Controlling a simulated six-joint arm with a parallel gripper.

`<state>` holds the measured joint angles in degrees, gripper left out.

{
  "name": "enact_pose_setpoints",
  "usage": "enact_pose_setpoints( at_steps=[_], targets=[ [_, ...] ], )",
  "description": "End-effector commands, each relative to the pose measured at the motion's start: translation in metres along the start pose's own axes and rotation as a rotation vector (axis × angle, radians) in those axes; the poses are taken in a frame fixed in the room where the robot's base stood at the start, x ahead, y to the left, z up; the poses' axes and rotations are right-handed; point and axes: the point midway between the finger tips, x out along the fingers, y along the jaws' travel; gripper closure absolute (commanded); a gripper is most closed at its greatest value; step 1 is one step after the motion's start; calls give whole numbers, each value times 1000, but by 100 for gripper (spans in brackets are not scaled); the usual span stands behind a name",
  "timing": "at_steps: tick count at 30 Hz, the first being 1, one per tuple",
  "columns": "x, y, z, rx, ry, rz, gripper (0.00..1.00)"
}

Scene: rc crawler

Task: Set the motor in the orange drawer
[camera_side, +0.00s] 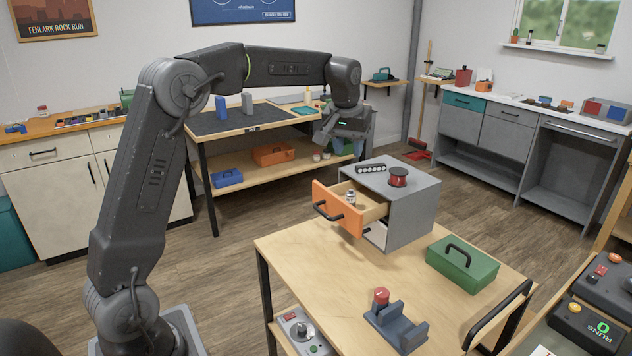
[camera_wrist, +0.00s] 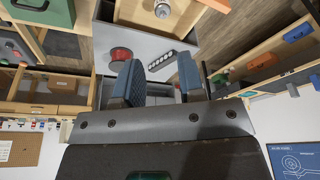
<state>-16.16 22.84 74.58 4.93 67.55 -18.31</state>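The orange drawer (camera_side: 336,209) is pulled open from the grey cabinet (camera_side: 415,207) on the wooden table. A small silver cylinder (camera_side: 350,197), apparently the motor, stands inside the drawer. In the wrist view the silver cylinder (camera_wrist: 162,9) shows at the top edge, partly cut off, over the drawer's wooden floor (camera_wrist: 135,12). My gripper (camera_side: 343,146) is above and behind the cabinet, clear of the drawer. In the wrist view my gripper (camera_wrist: 159,62) has its two blue-grey fingers apart with nothing between them.
A red spool (camera_side: 398,177) and a black strip with pale dots (camera_side: 371,169) lie on the cabinet top. A green box (camera_side: 462,262) and a grey cradle (camera_side: 396,325) by a red-topped object (camera_side: 381,296) stand on the table. The table's left front is clear.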

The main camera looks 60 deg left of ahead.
Motion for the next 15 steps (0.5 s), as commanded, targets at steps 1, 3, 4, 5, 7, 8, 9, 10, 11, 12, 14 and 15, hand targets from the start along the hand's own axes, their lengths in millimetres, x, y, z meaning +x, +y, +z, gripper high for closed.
enact_pose_setpoints(
  at_steps=[1,3,4,5,7,8,9,10,11,12,14,15],
  targets=[
    [-12,3,11,22,10,10,64],
    [-30,6,33,61,26,27,64],
    [-38,8,45,83,34,35,64],
    [-46,9,58,105,42,44,64],
    [-63,10,91,160,62,67,64],
    [-69,10,105,183,70,76,64],
    [-76,9,125,215,82,88,64],
    [-80,7,139,238,91,97,64],
    [-84,6,154,262,100,107,64],
    [-88,4,174,291,112,119,64],
    [-91,-1,204,337,129,138,64],
    [-91,-5,224,366,142,150,64]
  ],
)
